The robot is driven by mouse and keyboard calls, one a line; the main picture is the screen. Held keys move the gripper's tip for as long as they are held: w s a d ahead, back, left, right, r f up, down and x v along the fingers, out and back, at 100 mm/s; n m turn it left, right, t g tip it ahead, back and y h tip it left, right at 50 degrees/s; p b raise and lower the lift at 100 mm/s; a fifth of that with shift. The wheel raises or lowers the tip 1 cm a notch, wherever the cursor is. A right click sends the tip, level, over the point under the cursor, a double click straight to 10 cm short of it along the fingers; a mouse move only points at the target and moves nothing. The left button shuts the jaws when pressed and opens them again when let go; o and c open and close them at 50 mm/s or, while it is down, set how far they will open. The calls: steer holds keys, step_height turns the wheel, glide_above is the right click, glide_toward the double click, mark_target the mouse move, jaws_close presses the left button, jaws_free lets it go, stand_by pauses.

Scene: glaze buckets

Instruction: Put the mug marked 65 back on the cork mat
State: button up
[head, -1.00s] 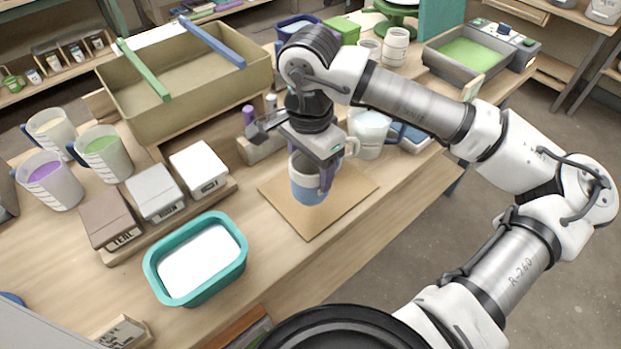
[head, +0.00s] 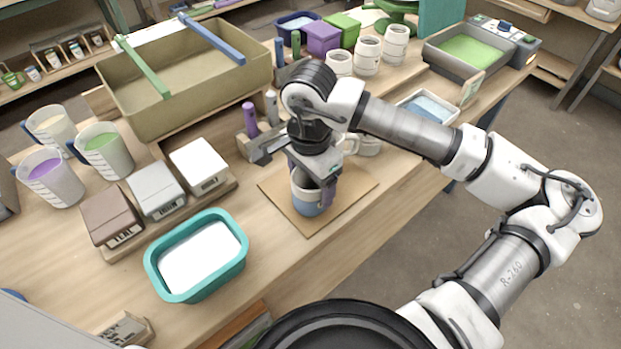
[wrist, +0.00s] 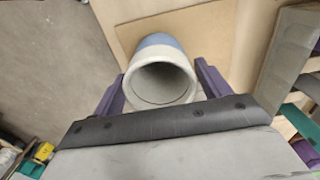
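A mug with a pale grey-white rim and blue lower part (head: 308,199) is upright between the purple fingers of my gripper (head: 313,188). The wrist view looks into the open, empty-looking mug (wrist: 160,80), with a finger of my gripper (wrist: 160,84) close against each side; the gripper appears shut on it. The tan cork mat (head: 345,198) lies flat on the bench directly under the mug. The mug's base is at or just above the mat; I cannot tell if it touches. No number is readable on the mug.
A teal tub (head: 235,262) stands left of the mat, near the bench edge. A wooden holder with upright tools (head: 250,145) is just behind the mat. A partly hidden white vessel (head: 369,146) stands behind my arm. The mat's right side is clear.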

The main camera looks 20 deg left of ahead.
steer(key=shift+o, duration=0.7)
steer(key=shift+r, duration=0.2)
step_height(320, 180, up, 12)
steer(key=shift+b, duration=0.4)
steer(key=shift+s, duration=0.1)
